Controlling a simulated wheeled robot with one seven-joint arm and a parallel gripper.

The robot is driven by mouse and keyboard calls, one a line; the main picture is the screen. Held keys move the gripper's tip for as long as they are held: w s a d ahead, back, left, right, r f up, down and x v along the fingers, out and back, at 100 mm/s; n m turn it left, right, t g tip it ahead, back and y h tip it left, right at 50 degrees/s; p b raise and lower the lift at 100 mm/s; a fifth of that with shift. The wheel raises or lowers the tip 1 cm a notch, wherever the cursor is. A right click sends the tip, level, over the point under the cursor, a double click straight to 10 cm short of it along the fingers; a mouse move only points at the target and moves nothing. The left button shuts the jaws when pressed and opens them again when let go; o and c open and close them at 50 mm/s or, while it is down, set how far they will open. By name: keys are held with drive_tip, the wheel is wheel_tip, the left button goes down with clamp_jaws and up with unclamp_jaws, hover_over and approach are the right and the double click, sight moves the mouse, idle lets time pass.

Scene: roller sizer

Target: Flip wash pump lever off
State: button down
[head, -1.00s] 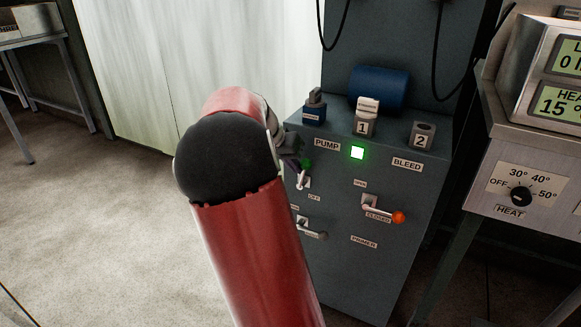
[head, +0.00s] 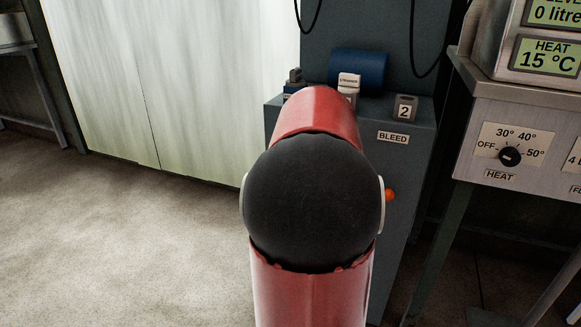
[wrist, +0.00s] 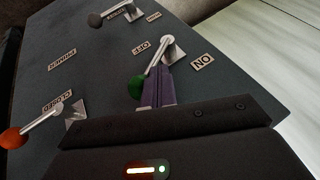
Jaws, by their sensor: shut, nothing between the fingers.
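The wash pump lever (wrist: 152,70) has a metal rod and a green knob. In the wrist view its pivot is between the OFF label (wrist: 141,47) and the ON label (wrist: 202,62). The knob lies to the left of the pivot, on the OFF side, and leans toward the camera. My gripper (wrist: 160,72) is shut and empty, its purple fingers just right of the knob; I cannot tell whether they touch it. In the head view my red arm hides the lever, the gripper and most of the grey pump cabinet (head: 410,160).
An orange-knobbed lever (wrist: 38,122) near a CLOSED label and a dark-knobbed lever (wrist: 112,14) stand on the same panel. A heat control box (head: 480,130) is to the right. The floor at left (head: 130,230) is clear.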

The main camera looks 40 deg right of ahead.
drive_tip(key=s+f+b, duration=0.1)
drive_tip(key=f+b, duration=0.1)
drive_tip(key=shift+s+d+f+t+b, duration=0.1)
drive_tip(key=shift+s+d+t+b, duration=0.2)
drive_tip(key=shift+s+d+t, duration=0.1)
drive_tip(key=shift+s+d+f+b, duration=0.15)
drive_tip(key=shift+s+f+b, duration=0.3)
drive_tip(key=shift+f+b, duration=0.3)
drive_tip(key=shift+s+f, duration=0.15)
drive_tip(key=shift+f, duration=0.25)
drive_tip(key=shift+r, duration=0.1)
drive_tip(key=s+d+p+v, duration=0.1)
drive_tip(key=p+v, duration=0.3)
drive_tip(key=v, duration=0.9)
drive_tip(key=shift+d+f+p, duration=0.2)
drive_tip(key=shift+f+p, duration=0.05)
drive_tip(key=shift+p, duration=0.05)
drive_tip(key=shift+w+a, duration=0.1)
